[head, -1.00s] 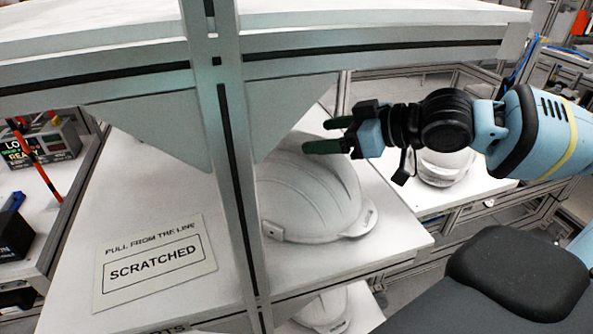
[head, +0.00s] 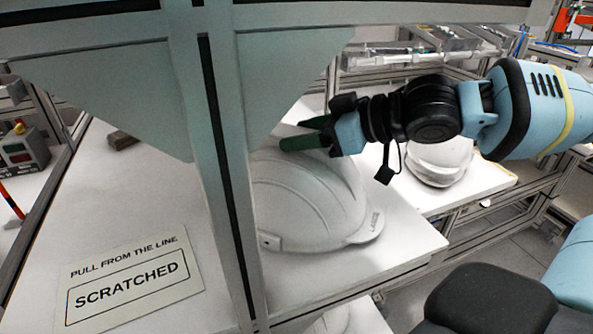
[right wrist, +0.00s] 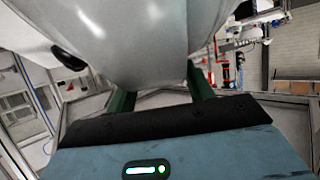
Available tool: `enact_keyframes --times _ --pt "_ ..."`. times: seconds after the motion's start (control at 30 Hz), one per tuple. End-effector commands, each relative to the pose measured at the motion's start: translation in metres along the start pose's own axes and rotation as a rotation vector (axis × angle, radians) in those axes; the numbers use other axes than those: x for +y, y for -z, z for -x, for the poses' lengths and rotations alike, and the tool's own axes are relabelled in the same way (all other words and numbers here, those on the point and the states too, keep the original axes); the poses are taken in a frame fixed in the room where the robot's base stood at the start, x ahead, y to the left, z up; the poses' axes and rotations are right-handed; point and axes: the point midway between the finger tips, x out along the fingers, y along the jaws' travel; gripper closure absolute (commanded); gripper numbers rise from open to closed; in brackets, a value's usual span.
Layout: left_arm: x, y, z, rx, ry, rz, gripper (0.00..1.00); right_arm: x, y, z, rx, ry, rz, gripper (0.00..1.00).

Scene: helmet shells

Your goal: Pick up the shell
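A white helmet shell (head: 305,205) sits on the white tabletop behind a grey upright post, which hides its left part. My right gripper (head: 298,133) reaches in from the right, with its green fingers at the shell's upper far side. The fingers are apart. In the right wrist view the pale shell (right wrist: 130,40) fills the upper middle, and the two green fingers (right wrist: 161,90) stand apart at its lower end. The shell hides part of the fingers, and I cannot tell whether they touch it. My left gripper is not in view.
A sign reading "PULL FROM THE LINE SCRATCHED" (head: 130,283) lies at the front left. The post (head: 228,170) and overhead beam (head: 400,14) stand before the shell. Another shell (head: 440,160) sits on a surface to the right. A small dark block (head: 122,140) lies at the back left.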

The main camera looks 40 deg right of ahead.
Motion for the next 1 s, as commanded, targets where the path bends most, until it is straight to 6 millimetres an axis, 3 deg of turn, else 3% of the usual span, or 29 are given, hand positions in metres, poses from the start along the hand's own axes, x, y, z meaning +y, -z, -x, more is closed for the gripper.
enact_keyframes --times 0.03,0.4,0.77,1.0 --pt "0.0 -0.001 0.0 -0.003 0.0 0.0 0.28 0.0 0.0 0.0 0.0 0.0 0.0 0.55" --pt "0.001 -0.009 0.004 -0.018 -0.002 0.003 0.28 0.0 -0.001 0.0 -0.002 0.0 -0.001 1.0" --pt "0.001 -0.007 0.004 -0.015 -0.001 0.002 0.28 0.0 0.004 0.002 0.0 -0.001 0.002 1.0" --pt "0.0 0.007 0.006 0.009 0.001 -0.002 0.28 0.001 0.026 0.011 0.003 -0.003 0.005 1.0"
